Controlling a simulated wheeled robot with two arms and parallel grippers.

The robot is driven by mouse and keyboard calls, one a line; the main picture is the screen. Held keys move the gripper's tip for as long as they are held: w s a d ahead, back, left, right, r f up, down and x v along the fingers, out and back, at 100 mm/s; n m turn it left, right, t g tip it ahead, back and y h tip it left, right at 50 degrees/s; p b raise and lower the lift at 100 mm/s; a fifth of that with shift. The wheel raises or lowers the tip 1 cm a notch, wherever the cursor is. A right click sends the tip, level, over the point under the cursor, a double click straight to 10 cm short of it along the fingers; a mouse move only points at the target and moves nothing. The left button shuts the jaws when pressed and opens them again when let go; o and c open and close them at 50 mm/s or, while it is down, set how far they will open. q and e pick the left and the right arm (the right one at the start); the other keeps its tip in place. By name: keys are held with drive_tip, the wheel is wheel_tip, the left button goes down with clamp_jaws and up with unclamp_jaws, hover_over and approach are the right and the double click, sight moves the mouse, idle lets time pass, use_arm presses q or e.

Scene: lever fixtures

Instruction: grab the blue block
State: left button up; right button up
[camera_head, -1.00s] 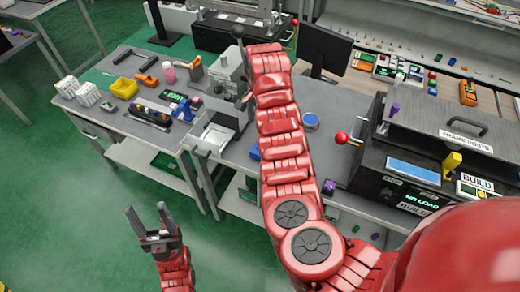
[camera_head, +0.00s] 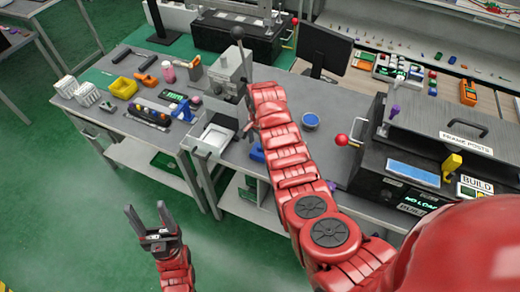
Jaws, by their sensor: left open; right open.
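A blue block (camera_head: 257,153) lies on the grey bench, partly hidden behind my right forearm. My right arm reaches in from the lower right across the bench. Its gripper (camera_head: 249,130) is small and partly covered by the arm; it is open, just above and left of the blue block in the picture, and looks empty. I cannot tell its exact height over the bench. My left gripper (camera_head: 147,210) is open and empty over the green floor, in front of the bench and well away from the block.
A lever press (camera_head: 228,68) and a pale open tray (camera_head: 216,138) stand left of my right gripper. A blue-capped round tin (camera_head: 310,121) and a black box with a red-knobbed lever (camera_head: 341,139) are to the right. A yellow bin (camera_head: 124,88) sits further left.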

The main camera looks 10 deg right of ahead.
drive_tip(key=shift+f, duration=0.8)
drive_tip(key=c, duration=1.5)
drive_tip(key=shift+r, duration=0.2)
